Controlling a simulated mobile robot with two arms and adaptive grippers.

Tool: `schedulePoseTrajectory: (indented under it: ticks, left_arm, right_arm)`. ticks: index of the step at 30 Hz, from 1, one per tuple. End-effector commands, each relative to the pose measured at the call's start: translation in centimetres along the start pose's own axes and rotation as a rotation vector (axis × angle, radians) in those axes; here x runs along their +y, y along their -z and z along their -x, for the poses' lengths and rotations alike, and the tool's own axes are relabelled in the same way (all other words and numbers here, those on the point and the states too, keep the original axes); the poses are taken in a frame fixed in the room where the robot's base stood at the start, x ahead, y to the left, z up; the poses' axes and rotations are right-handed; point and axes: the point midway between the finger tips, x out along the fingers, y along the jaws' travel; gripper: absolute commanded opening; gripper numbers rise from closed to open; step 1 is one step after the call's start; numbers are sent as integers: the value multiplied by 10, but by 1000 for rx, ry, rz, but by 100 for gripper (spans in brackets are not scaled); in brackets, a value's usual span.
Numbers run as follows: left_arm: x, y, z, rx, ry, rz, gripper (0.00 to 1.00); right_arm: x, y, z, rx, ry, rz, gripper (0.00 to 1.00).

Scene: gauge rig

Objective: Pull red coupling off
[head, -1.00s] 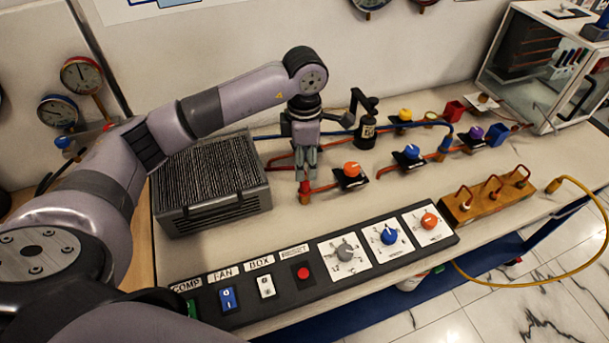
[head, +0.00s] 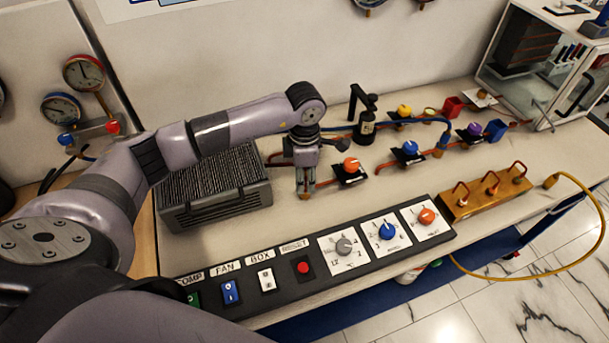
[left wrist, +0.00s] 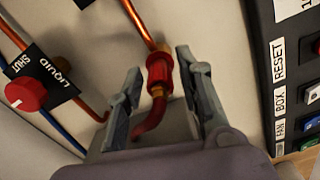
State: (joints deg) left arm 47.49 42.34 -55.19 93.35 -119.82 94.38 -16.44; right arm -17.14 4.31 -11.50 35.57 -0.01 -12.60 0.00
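The red coupling (left wrist: 159,72) shows in the left wrist view, a ribbed red sleeve with brass ends. A copper pipe (left wrist: 137,22) runs into one end and a dark red hose (left wrist: 150,122) leaves the other. My left gripper (left wrist: 158,64) is open, with one finger on each side of the coupling; gaps show beside it, and I see no clear contact. In the head view my left gripper (head: 306,184) points down at the bench beside the grey ribbed unit and hides the coupling. My right gripper is not in view.
A valve with an orange-red knob (head: 350,165) stands just right of the gripper. The grey ribbed unit (head: 213,187) is close on the left. The black control panel (head: 307,262) lies in front. A black hand pump (head: 364,122) stands behind.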

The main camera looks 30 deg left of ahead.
Motion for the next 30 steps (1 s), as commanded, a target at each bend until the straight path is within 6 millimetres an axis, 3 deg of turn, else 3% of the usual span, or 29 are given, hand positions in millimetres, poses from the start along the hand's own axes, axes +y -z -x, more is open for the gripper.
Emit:
schedulePoseTrajectory:
  ticks: [14, 18, 19, 27, 30]
  left_arm:
    - [0, 0, 0, 0, 0, 0, 0]
    - [0, 0, 0, 0, 0, 0, 0]
    - [0, 0, 0, 0, 0, 0, 17]
    - [0, 0, 0, 0, 0, 0, 0]
    - [0, 0, 0, 0, 0, 0, 0]
  right_arm:
    - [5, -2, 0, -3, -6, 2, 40]
    - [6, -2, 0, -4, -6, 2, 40]
    - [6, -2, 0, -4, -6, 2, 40]
    - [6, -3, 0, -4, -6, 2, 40]
    - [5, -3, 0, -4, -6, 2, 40]
